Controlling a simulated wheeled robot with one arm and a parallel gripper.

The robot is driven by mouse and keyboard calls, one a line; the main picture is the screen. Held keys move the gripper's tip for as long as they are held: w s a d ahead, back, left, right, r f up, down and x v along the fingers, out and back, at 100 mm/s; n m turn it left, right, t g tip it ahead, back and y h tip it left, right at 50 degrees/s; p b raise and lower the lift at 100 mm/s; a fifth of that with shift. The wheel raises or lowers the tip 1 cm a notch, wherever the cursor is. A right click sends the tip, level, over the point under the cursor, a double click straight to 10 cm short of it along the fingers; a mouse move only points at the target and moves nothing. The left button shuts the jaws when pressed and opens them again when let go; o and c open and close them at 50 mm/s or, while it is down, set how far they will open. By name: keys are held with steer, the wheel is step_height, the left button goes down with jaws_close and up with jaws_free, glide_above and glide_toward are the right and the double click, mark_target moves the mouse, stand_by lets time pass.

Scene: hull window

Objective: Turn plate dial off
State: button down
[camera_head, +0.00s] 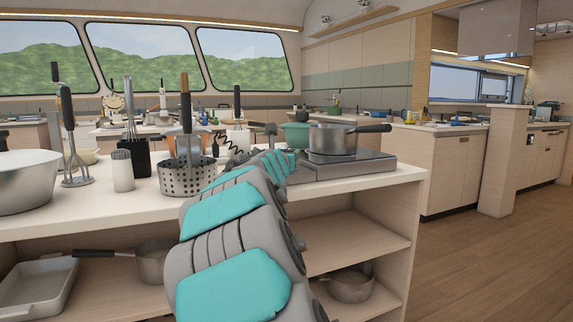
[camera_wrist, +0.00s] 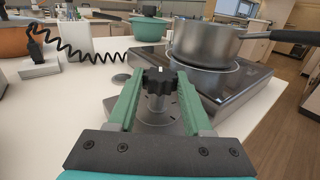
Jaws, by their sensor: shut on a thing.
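The plate dial (camera_wrist: 160,82) is a dark, lobed knob with a small white mark on top, on a metal stem at the near end of the hot plate. My gripper (camera_wrist: 158,92) has its two green fingers shut on the dial, one on each side. The hot plate (camera_head: 350,166) is a flat grey metal unit on the counter, also in the wrist view (camera_wrist: 248,92). In the head view my arm reaches over the counter to its left end and hides the dial.
A steel saucepan (camera_head: 333,140) stands on the hot plate, its dark handle pointing right. A green pot (camera_wrist: 150,28) is behind. A white block with a black coiled cord (camera_wrist: 85,50) lies left. A perforated utensil holder (camera_head: 187,178) stands left of my arm.

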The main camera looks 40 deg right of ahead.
steer(key=b, duration=0.1)
steer(key=f+n+t+y+b, duration=0.1)
steer(key=b, duration=0.1)
steer(key=shift+s+d+t+y, duration=0.2)
steer(key=shift+t+y, duration=0.1)
steer(key=n+t+y+b, duration=0.1)
steer(key=b, duration=0.1)
steer(key=n+t+y+b, duration=0.1)
steer(key=shift+d+r+n+y+b, duration=0.1)
steer(key=shift+d+n+y+b, duration=0.05)
steer(key=shift+n+y+b, duration=0.2)
steer(key=shift+r+n+t+y+b, duration=0.25)
steer(key=shift+n+t+y+b, duration=0.45)
steer(key=shift+y, duration=0.35)
steer(key=shift+d+n+y, duration=0.1)
steer(key=shift+n+y, duration=0.45)
steer(key=shift+y, duration=0.25)
steer(key=shift+r+n+t+y, duration=0.1)
steer(key=shift+n+t+y, duration=0.35)
steer(key=shift+y, duration=0.25)
steer(key=shift+n+y, duration=0.25)
steer(key=shift+y, duration=0.05)
steer(key=shift+c, duration=1.6)
jaws_free()
steer(key=shift+s, duration=0.1)
